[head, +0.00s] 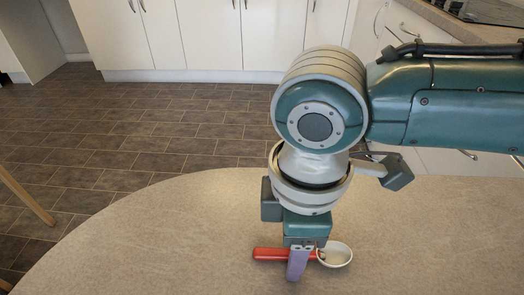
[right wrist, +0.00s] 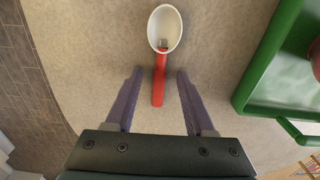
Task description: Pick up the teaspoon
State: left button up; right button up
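The teaspoon has a red handle (head: 269,255) and a pale oval bowl (head: 336,255), and lies on the speckled table. In the head view my right gripper (head: 300,265) points down over the handle, close to the bowl, and hides part of it. The teaspoon also shows in the right wrist view (right wrist: 159,84), with its handle between the two purple fingers of my right gripper (right wrist: 157,75). There is a clear gap on each side, so this gripper is open and empty. My left gripper is in neither view.
In the right wrist view a green-rimmed tray (right wrist: 262,62) lies to the right of the teaspoon, with part of a reddish thing at the picture's edge. The table's curved edge (head: 110,205) is at the left. The tabletop (head: 170,240) left of the spoon is bare.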

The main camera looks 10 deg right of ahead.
grip_shut()
jog(key=shift+r, duration=0.1)
dwell(0.5)
